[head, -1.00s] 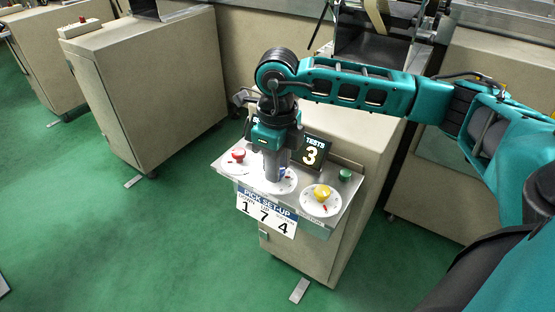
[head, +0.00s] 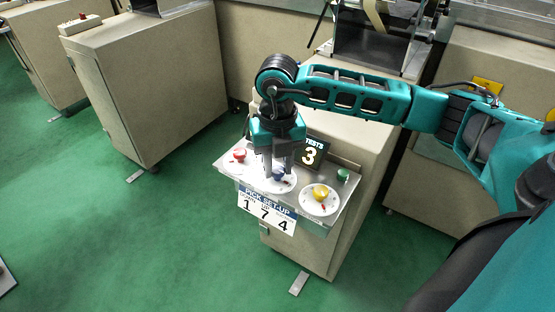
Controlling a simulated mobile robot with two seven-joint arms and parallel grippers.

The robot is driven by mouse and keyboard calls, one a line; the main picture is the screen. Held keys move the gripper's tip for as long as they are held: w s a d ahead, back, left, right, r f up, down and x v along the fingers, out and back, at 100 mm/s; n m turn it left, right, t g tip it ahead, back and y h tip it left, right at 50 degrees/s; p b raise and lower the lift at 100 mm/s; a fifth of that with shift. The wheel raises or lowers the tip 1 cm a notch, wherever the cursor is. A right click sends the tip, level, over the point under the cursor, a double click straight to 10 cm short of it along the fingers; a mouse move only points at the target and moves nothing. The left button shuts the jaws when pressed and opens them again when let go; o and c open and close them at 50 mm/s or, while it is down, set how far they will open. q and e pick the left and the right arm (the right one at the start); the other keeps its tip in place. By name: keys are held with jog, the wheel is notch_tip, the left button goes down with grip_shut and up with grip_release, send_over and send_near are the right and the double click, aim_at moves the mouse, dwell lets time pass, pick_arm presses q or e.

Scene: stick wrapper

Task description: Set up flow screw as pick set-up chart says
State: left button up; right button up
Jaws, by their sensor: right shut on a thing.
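The sloped metal panel (head: 338,203) holds three white dials with knobs: red (head: 239,156) at left, blue (head: 279,176) in the middle and yellow (head: 320,194) at right. My right gripper (head: 279,172) points down over the middle dial (head: 287,187) and is shut on the blue knob, which its fingers partly hide. I cannot tell which knob is the flow screw. My left gripper is out of view.
A dark display (head: 311,153) behind the dials reads TESTS 3. A green button (head: 343,175) sits at the panel's right. Beige cabinets (head: 150,85) stand at left and behind. The green floor (head: 130,240) in front is clear.

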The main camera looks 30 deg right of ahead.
aim_at(277, 170)
jog(key=shift+m, duration=0.5)
jog(key=o, duration=1)
jog(key=shift+o, duration=0.2)
jog(key=shift+r, duration=0.1)
notch_tip(277, 170, up, 13)
jog(key=p, duration=0.3)
jog(key=shift+a, duration=0.1)
